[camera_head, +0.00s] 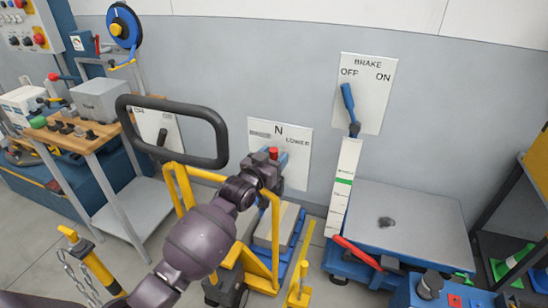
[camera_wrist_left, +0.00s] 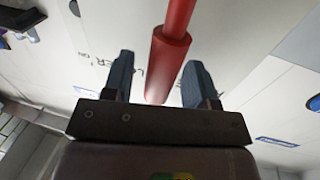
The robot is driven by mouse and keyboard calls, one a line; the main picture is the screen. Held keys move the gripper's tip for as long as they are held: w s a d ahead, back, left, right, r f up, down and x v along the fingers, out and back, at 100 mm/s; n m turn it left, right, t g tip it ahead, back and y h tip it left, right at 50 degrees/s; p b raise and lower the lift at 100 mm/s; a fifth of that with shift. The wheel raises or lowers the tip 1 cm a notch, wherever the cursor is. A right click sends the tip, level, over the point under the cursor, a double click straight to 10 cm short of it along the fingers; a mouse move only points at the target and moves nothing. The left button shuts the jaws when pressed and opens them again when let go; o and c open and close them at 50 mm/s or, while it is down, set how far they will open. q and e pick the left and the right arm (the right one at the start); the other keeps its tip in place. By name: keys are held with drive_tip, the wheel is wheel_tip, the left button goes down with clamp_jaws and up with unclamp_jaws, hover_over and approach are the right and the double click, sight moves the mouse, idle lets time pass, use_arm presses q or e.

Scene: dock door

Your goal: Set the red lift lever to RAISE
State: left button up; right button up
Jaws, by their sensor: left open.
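The red lift lever (camera_head: 273,152) shows in the head view as a small red end in front of a white plate (camera_head: 297,165) marked N and LOWER, with a smaller label at its left. The lever's angle is mostly hidden by my gripper, but its end is just below the N. In the left wrist view the lever's red grip (camera_wrist_left: 167,55) lies between the fingers. My left gripper (camera_head: 274,163) is open, its blue fingers on either side of the grip, with visible gaps. The gripper also shows in the left wrist view (camera_wrist_left: 158,80). My right gripper is not in view.
A blue lever (camera_head: 348,97) on the BRAKE plate (camera_head: 376,105) leans to OFF. A black loop handle (camera_head: 186,104) and yellow frame (camera_head: 275,240) stand near my left arm. A grey lift platform (camera_head: 405,215) is at the right, a wooden bench (camera_head: 95,140) at the left.

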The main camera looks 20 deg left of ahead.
use_arm(q)
drive_tip(key=shift+w, duration=0.1)
clamp_jaws()
idle(0.3)
drive_tip(key=a+f+n+t+b, duration=0.1)
drive_tip(key=a+f+n, duration=0.1)
drive_tip(key=a+n, duration=0.4)
drive_tip(key=shift+a+n, duration=0.2)
drive_tip(key=shift+n, duration=0.5)
drive_tip(key=shift+w, duration=0.1)
idle(0.3)
unclamp_jaws()
